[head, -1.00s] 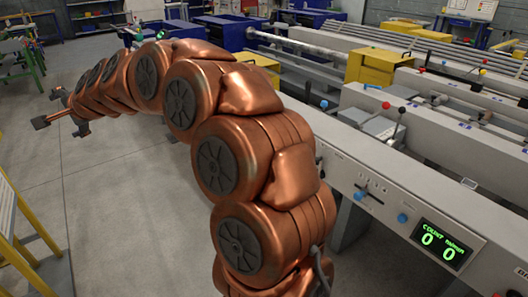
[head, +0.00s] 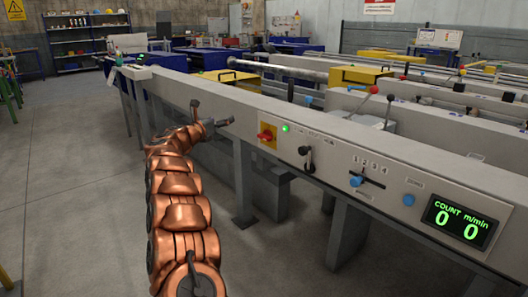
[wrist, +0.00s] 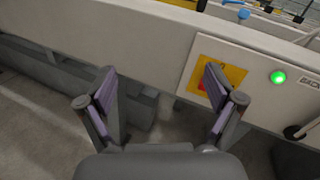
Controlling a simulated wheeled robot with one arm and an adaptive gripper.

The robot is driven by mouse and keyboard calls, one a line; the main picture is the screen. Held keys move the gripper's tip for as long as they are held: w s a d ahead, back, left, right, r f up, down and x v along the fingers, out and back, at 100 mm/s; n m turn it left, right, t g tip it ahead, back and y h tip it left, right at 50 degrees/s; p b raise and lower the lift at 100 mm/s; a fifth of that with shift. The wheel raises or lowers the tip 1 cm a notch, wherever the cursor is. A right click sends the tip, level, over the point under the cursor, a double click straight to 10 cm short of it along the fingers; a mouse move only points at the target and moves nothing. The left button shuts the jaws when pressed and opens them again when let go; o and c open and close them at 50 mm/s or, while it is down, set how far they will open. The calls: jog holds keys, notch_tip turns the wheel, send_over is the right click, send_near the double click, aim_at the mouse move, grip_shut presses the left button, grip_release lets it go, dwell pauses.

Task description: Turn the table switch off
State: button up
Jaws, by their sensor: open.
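The table switch (head: 267,136) is a red rotary knob on a yellow plate, on the front panel of the runout table (head: 330,133). A lit green lamp (head: 285,128) is just to its right. In the wrist view the yellow plate (wrist: 236,76) is right of centre, and my right finger hides most of the red knob. My gripper (head: 212,114) is open and empty, in front of the panel to the left of the switch and apart from it. In the wrist view the gripper (wrist: 160,86) has its fingers spread wide.
A black lever (head: 307,158), a slider with a blue knob (head: 356,181) and a green count display (head: 459,223) reading 0 and 0 sit further right on the panel. Table legs (head: 243,185) stand below. The floor to the left (head: 80,190) is clear.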

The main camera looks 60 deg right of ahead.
aim_at(262, 137)
jog(key=s+d+f+m+g+b, duration=0.35)
jog(key=s+f+m+g, duration=0.4)
jog(key=s, duration=0.25)
jog(key=shift+n+t+y, duration=0.3)
jog(key=shift+n+t, duration=0.15)
jog(key=shift+w+x, duration=0.2)
jog(key=shift+x, duration=3.85)
jog(key=shift+f, duration=0.15)
jog(key=shift+c, duration=0.3)
jog(key=c, duration=1.1)
